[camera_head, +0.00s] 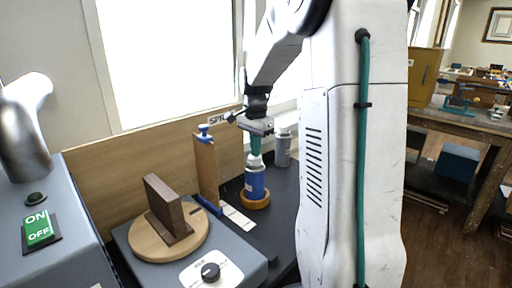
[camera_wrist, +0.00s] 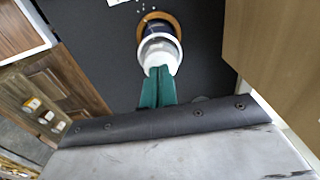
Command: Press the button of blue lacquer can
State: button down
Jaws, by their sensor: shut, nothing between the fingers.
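The blue lacquer can (camera_head: 256,185) stands upright in a round wooden base on the dark bench top, with a pale top (camera_head: 255,161). My gripper (camera_head: 255,152) points down right above it, its green fingers together and empty. In the wrist view the shut fingertips (camera_wrist: 159,70) overlap the near edge of the can's white top (camera_wrist: 160,47), and the wooden base (camera_wrist: 172,19) shows around it. I cannot tell whether the tips touch the top. The button itself is not clearly visible.
A grey can (camera_head: 282,150) stands behind to the right. An upright wooden board (camera_head: 207,172) with blue fittings stands just left of the blue can. A round wooden turntable (camera_head: 140,243) carries a dark block. A green ON/OFF switch (camera_head: 39,230) is at far left.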

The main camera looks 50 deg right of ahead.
notch_tip(320, 180, up, 14)
dwell(0.5)
dwell(0.4)
dwell(0.7)
jog(key=shift+w+r, duration=0.1)
jog(key=shift+r, duration=0.3)
notch_tip(320, 180, down, 14)
jog(key=shift+f, duration=0.1)
dwell(0.3)
